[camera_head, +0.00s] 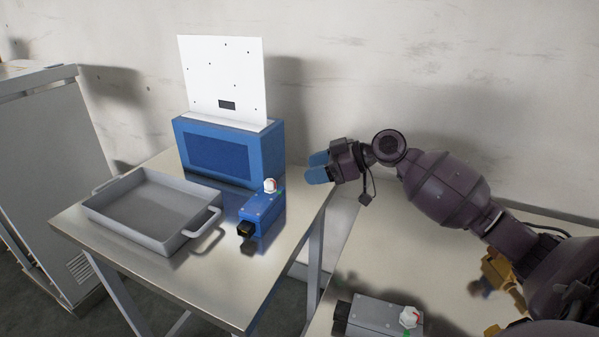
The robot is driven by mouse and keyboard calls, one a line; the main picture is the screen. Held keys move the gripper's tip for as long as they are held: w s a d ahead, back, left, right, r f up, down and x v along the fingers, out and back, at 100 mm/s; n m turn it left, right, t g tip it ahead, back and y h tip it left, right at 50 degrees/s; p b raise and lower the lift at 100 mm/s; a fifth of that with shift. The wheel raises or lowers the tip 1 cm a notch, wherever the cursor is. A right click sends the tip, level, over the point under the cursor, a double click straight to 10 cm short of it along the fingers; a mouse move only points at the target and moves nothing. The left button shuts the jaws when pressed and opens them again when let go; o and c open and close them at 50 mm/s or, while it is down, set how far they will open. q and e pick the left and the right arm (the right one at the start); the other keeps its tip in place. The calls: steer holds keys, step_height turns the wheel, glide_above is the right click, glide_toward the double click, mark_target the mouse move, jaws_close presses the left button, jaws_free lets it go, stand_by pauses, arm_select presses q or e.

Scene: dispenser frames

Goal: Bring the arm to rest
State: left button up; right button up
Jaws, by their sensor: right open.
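My right arm comes in from the right edge, and its gripper (319,168) hangs near the middle of the view. The gripper has blue fingertips that point left and are apart. Nothing shows between them. It is just right of a blue dispenser box (262,150) with an upright white panel (222,80) behind its top. The gripper appears clear of the box and over the gap between the two tables. My left gripper is not in view.
A grey tray (113,212) with handles stands on the left metal table (205,290). A small blue device (262,212) with a red and white knob is beside it. A grey device (385,318) sits on the right table (440,275). A cabinet (50,160) stands far left.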

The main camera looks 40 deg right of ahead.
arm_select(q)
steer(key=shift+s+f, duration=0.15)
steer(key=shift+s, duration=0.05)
arm_select(e)
steer(key=shift+s+d+r, duration=0.2)
steer(key=shift+s+d, duration=0.15)
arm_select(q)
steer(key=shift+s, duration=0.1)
